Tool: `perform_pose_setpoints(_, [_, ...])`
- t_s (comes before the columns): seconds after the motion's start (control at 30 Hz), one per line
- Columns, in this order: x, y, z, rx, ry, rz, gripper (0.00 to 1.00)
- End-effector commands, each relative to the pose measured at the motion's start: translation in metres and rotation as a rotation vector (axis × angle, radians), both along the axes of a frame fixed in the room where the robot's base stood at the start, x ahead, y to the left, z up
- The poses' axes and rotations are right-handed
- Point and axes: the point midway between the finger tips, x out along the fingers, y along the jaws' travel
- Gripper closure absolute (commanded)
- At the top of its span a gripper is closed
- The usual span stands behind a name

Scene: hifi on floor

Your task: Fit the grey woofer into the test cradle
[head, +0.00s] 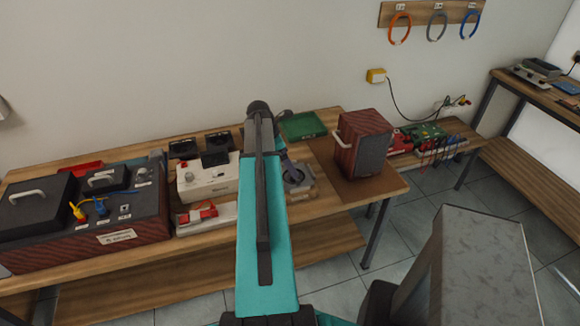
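My teal arm reaches over the wooden bench and covers its middle. Just right of the arm, a dark grey part, probably my gripper (287,160), slants down and is partly hidden behind the arm. Its fingers are too small and covered to tell whether they are open or shut. Below it on the bench is a small grey fixture (303,190), possibly the test cradle, with a rounded grey piece on it that may be the woofer. I cannot tell whether that piece is seated, resting or held.
A red-sided speaker box (362,143) stands on a brown mat (385,185) at right. A green tray (302,125) lies behind. Left are a white instrument (208,180) and a large box with black cases (38,203). A second bench (535,150) stands far right.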

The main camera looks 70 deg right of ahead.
Motion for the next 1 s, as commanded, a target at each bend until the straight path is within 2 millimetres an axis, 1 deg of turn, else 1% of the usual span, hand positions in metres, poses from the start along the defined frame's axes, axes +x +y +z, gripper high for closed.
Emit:
perform_pose_setpoints(0.5, [0.017, 0.013, 0.052, -0.003, -0.002, 0.002, 0.00])
perform_pose_setpoints(0.7, [0.023, 0.018, 0.070, -0.002, -0.001, 0.002, 0.00])
perform_pose_setpoints(0.83, [0.025, 0.020, 0.077, -0.002, 0.000, 0.002, 0.00])
perform_pose_setpoints(1.0, [0.026, 0.021, 0.081, -0.002, 0.000, 0.001, 0.00])
